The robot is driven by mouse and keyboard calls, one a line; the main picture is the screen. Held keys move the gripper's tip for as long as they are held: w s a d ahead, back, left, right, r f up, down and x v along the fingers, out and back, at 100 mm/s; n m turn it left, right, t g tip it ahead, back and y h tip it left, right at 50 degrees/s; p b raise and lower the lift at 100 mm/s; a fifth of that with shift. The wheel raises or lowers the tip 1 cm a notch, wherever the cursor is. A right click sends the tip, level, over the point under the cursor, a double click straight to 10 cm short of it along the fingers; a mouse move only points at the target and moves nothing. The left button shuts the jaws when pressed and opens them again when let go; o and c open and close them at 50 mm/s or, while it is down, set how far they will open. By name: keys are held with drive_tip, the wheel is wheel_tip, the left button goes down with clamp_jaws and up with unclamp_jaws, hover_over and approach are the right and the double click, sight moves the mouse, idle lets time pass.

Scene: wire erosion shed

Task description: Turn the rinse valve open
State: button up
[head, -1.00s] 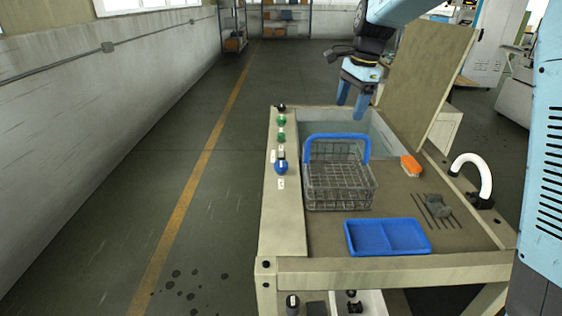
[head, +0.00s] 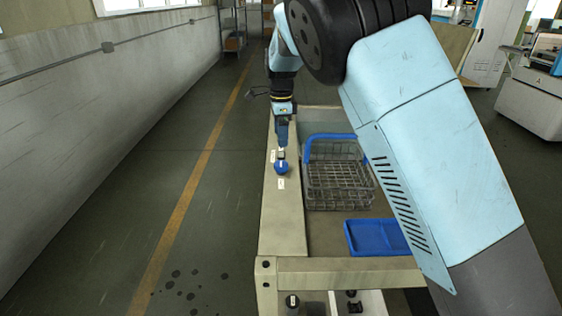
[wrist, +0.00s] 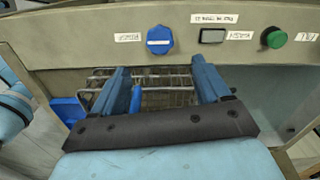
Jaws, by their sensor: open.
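The blue round knob (head: 281,168) sits on the cream rail along the left side of the wash bench. In the wrist view the same knob (wrist: 159,41) carries a white bar lying level across its face, and small labels beside it are too blurred to read. My gripper (head: 282,146) is over the rail, just beyond the knob in the head view. In the wrist view my gripper (wrist: 158,66) is open and empty, its two blue fingers apart, with the knob past the tips, roughly centred between them. I see no contact with the knob.
Beside the knob are a dark rectangular switch (wrist: 212,36) and a green button (wrist: 273,38). A wire basket (head: 340,187) with a raised blue handle and a blue tray (head: 375,238) are on the bench. My arm hides the bench's right side. Floor left of the bench is clear.

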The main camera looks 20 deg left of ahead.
sight(281, 163)
wheel_tip(281, 163, down, 11)
drive_tip(key=shift+r, duration=0.2)
drive_tip(key=shift+c, duration=0.2)
drive_tip(key=c, duration=1)
